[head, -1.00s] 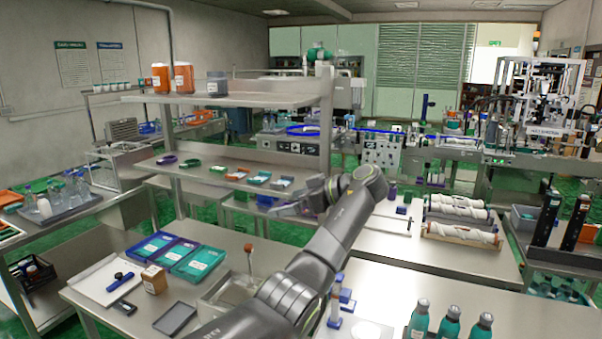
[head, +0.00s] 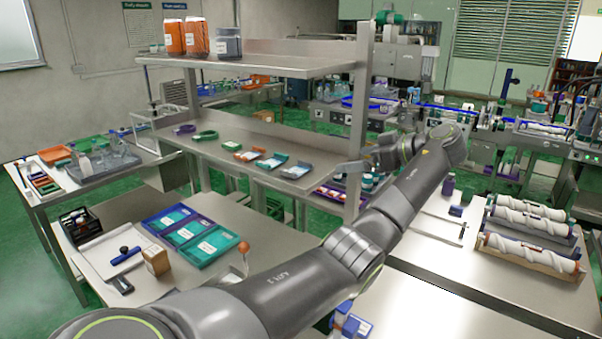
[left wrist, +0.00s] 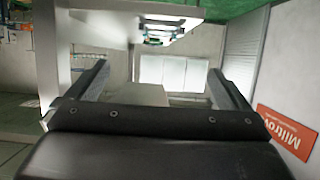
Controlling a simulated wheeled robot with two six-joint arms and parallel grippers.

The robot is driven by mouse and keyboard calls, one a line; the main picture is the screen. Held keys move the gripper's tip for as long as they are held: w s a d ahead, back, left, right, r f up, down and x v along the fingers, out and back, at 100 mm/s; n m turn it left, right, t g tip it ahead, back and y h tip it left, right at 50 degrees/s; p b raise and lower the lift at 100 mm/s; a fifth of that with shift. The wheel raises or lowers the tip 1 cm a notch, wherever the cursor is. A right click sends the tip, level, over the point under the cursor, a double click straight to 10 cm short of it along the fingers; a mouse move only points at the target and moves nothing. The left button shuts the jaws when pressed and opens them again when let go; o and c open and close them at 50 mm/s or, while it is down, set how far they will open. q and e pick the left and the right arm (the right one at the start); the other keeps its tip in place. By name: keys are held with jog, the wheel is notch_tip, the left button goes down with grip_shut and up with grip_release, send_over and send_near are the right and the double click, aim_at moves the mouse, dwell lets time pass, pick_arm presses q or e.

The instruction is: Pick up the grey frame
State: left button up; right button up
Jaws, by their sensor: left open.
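A small grey, frame-like piece (head: 298,170) lies at the right end of the row on the middle shelf; it is too small for me to be sure it is the grey frame. My left gripper (head: 350,168) is beside the rack's front right post, to the right of that piece and apart from it. The left wrist view shows its two fingers (left wrist: 160,78) spread with nothing between them. The grey piece cannot be made out in that view. My right gripper is not in view.
On the same shelf (head: 240,150) lie a purple ring (head: 185,129), a green ring (head: 205,136) and other small pieces. Orange jars (head: 196,36) stand on the top shelf. Teal and purple trays (head: 190,234) lie on the near table. White rolls (head: 530,216) lie at right.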

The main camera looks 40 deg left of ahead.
pick_arm(q)
jog(key=b, duration=0.2)
pick_arm(e)
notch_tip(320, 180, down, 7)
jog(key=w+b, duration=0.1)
jog(key=b, duration=0.3)
pick_arm(q)
jog(key=p, duration=0.1)
send_near(305, 173)
jog(key=a+p, duration=0.2)
jog(key=a, duration=0.2)
jog(key=shift+a+r, duration=0.15)
jog(key=shift+a, duration=0.05)
jog(key=p+x, duration=0.2)
jog(key=x, duration=0.1)
jog(key=p+x, duration=0.2)
jog(key=shift+s, duration=0.35)
jog(key=shift+a, duration=0.2)
jog(key=shift+d, duration=0.1)
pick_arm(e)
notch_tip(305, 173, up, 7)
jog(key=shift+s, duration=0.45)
pick_arm(q)
jog(key=shift+w, duration=0.1)
jog(key=shift+c, duration=0.3)
jog(key=c, duration=0.8)
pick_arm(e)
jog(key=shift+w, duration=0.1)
